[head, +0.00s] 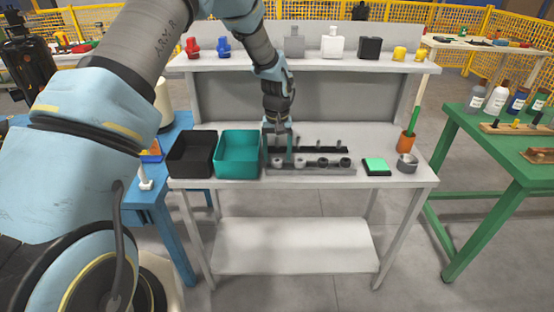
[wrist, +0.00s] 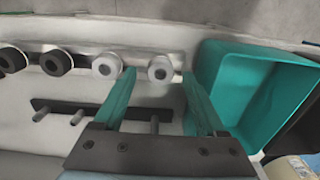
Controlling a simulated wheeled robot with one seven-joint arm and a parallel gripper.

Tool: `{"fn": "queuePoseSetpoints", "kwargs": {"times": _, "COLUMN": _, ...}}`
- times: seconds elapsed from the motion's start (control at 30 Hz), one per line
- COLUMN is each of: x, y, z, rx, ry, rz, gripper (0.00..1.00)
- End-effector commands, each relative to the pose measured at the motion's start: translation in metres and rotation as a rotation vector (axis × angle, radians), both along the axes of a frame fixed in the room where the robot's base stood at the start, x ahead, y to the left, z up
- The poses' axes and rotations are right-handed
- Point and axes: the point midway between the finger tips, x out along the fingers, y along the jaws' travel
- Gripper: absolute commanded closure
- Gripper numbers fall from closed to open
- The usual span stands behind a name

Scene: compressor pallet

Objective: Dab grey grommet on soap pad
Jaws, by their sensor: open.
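Several ring-shaped grommets sit in a row on a rack. Two are light grey: one grey grommet (wrist: 160,69) at the row's right end in the wrist view, and another grey grommet (wrist: 107,66) beside it. The others are dark (wrist: 56,63). My gripper (head: 278,156) is open above the left end of the row in the head view. In the wrist view its teal fingers (wrist: 159,74) show on either side of the end grey grommet, with gaps; I cannot tell how far above it they are. The green soap pad (head: 376,164) lies in a black tray to the right of the rack.
A teal bin (head: 237,173) stands close left of the rack, with a black bin (head: 191,172) beyond it.

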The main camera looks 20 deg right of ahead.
Motion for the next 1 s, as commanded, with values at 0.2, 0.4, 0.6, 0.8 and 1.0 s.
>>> {"fn": "queuePoseSetpoints", "kwargs": {"times": 0.2, "x": 0.0005, "y": 0.0003, "z": -0.0137, "rx": 0.000, "ry": -0.001, "rz": -0.001, "gripper": 0.26}}
{"fn": "queuePoseSetpoints", "kwargs": {"times": 0.4, "x": 0.0006, "y": 0.0003, "z": -0.0141, "rx": -0.001, "ry": -0.002, "rz": 0.000, "gripper": 0.29}}
{"fn": "queuePoseSetpoints", "kwargs": {"times": 0.6, "x": 0.0006, "y": 0.0004, "z": -0.0139, "rx": 0.000, "ry": -0.001, "rz": 0.000, "gripper": 0.51}}
{"fn": "queuePoseSetpoints", "kwargs": {"times": 0.8, "x": 0.0006, "y": 0.0004, "z": -0.0138, "rx": 0.000, "ry": -0.001, "rz": 0.000, "gripper": 0.73}}
{"fn": "queuePoseSetpoints", "kwargs": {"times": 1.0, "x": 0.0006, "y": 0.0004, "z": -0.0138, "rx": 0.000, "ry": -0.001, "rz": 0.000, "gripper": 0.96}}
